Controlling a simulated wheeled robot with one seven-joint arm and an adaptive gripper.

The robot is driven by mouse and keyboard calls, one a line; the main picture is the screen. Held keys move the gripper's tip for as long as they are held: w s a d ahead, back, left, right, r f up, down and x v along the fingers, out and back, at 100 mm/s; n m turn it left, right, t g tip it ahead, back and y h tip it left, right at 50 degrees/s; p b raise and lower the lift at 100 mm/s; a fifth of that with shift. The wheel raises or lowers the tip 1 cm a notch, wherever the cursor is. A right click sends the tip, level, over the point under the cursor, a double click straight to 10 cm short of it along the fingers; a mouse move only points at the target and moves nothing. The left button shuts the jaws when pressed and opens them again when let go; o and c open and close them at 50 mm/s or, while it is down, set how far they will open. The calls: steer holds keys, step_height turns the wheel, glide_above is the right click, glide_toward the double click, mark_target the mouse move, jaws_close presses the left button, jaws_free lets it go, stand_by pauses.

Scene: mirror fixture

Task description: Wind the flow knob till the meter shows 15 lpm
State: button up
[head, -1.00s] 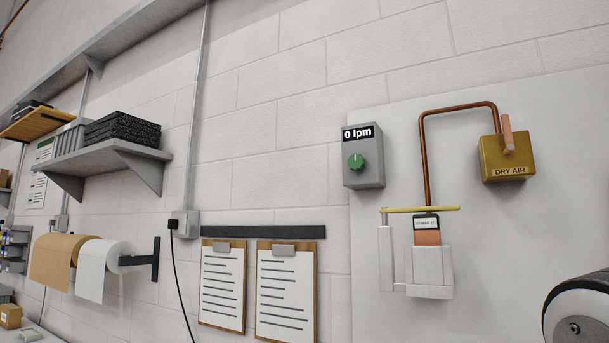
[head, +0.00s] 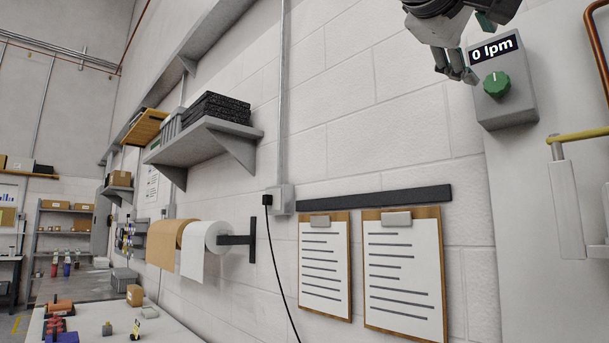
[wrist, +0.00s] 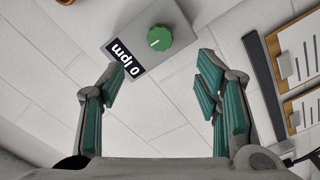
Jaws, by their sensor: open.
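The flow knob (head: 497,84) is green and round with a pale pointer mark, on the front of a grey wall box. The meter display (head: 492,47) above it reads 0 lpm. The knob (wrist: 159,38) and the display (wrist: 124,61) also show in the wrist view, with the display's text upside down. My gripper (head: 470,48) is at the upper left of the box in the head view. In the wrist view my gripper (wrist: 159,85) is open and empty, its teal-padded fingers wide apart. The knob lies beyond the fingertips, between their lines, and nothing touches it.
Two clipboards (head: 323,266) hang on the wall below and left of the box. A yellow lever (head: 580,135) and copper pipe (head: 597,40) are at the right. A shelf (head: 205,140) and paper rolls (head: 195,246) are farther left.

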mark_target(496, 82)
steer(key=p+x, duration=0.1)
steer(key=x, duration=1.2)
steer(key=shift+w+d+p, duration=0.15)
steer(key=shift+d+p, duration=0.05)
steer(key=shift+p, duration=0.2)
steer(key=c, duration=1.2)
